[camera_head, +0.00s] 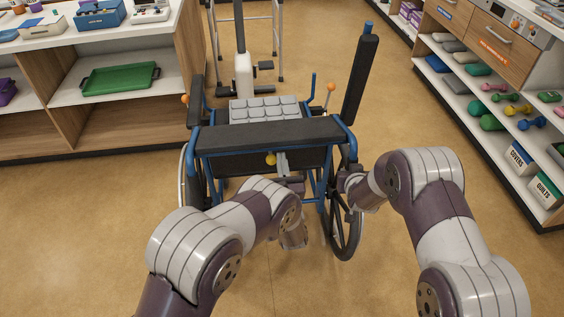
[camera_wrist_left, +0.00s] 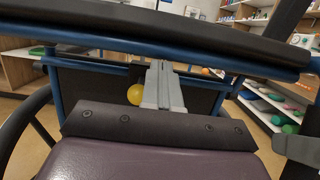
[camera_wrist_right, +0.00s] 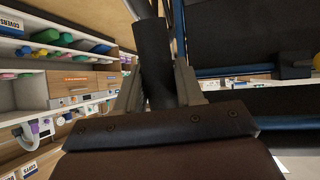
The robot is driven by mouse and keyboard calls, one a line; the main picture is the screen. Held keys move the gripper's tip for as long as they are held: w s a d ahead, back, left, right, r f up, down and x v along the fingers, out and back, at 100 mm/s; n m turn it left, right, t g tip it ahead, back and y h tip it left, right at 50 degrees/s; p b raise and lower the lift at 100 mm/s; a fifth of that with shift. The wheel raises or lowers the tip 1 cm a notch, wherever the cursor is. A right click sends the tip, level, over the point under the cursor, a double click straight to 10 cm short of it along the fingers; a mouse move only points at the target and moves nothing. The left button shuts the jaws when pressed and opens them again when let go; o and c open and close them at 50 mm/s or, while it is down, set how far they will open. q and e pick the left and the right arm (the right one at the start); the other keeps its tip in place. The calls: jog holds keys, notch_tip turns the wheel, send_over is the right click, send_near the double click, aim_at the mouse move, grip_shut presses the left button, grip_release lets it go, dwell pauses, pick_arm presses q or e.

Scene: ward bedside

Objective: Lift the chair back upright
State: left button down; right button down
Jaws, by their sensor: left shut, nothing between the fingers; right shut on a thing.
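The chair is a wheelchair with a blue frame, seen from behind. Its black back (camera_head: 262,135) has a thick padded top edge and seems to lean toward me. The back also crosses the left wrist view (camera_wrist_left: 120,25). A yellow knob (camera_head: 271,158) sits under the top edge; it also shows in the left wrist view (camera_wrist_left: 135,95). My left gripper (camera_head: 282,163) is shut and empty, its fingertips beside the knob. My right gripper (camera_head: 345,180) is shut on a dark cylindrical handle (camera_wrist_right: 152,55) at the chair's right side.
A grey segmented cushion (camera_head: 265,110) lies on the seat. A black armrest (camera_head: 360,80) stands raised at right. Shelves with a green tray (camera_head: 120,78) are at left; shelves with dumbbells (camera_head: 505,110) are at right. A walker frame (camera_head: 280,40) stands beyond. Floor is clear on both sides.

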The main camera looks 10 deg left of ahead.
jog(key=shift+w+r, duration=0.15)
jog(key=shift+r, duration=0.1)
pick_arm(q)
jog(key=shift+w+a+r, duration=0.1)
jog(key=shift+w+r, duration=0.15)
jog(key=shift+r, duration=0.95)
pick_arm(e)
jog(key=shift+f, duration=0.1)
pick_arm(q)
jog(key=shift+w, duration=0.1)
pick_arm(e)
jog(key=c, duration=0.8)
grip_release()
jog(key=shift+s, duration=0.2)
